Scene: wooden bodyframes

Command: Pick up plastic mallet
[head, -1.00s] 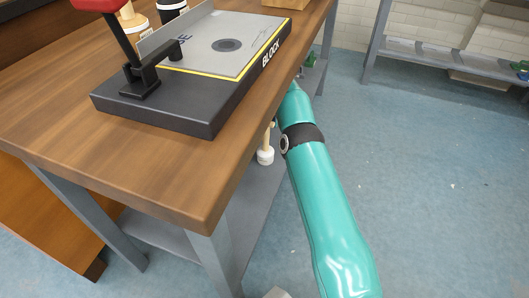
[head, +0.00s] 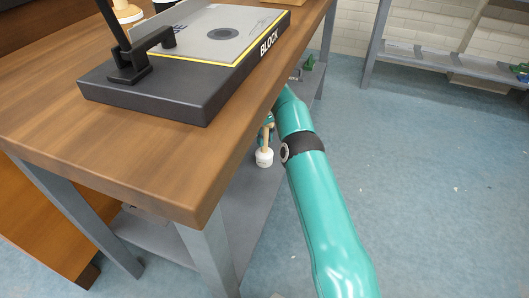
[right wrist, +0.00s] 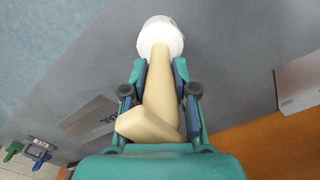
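The plastic mallet (head: 264,157) shows beside the right edge of the workbench, white head down and pale handle up, over the grey lower shelf. In the right wrist view its white head (right wrist: 161,38) is beyond the fingertips, and its handle runs back between the fingers. My right gripper (right wrist: 161,72) appears shut on the handle, with a finger against each side just behind the head. In the head view the right gripper (head: 268,132) is a small teal shape at the handle, partly hidden by the bench edge and my arm. My left gripper is not in view.
The wooden workbench (head: 160,180) carries a dark block fixture (head: 150,95) with a grey plate. Its top overhangs the lower shelf (head: 245,215), close to my arm. Another grey shelf unit (head: 440,58) stands at the back right. The blue floor on the right is open.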

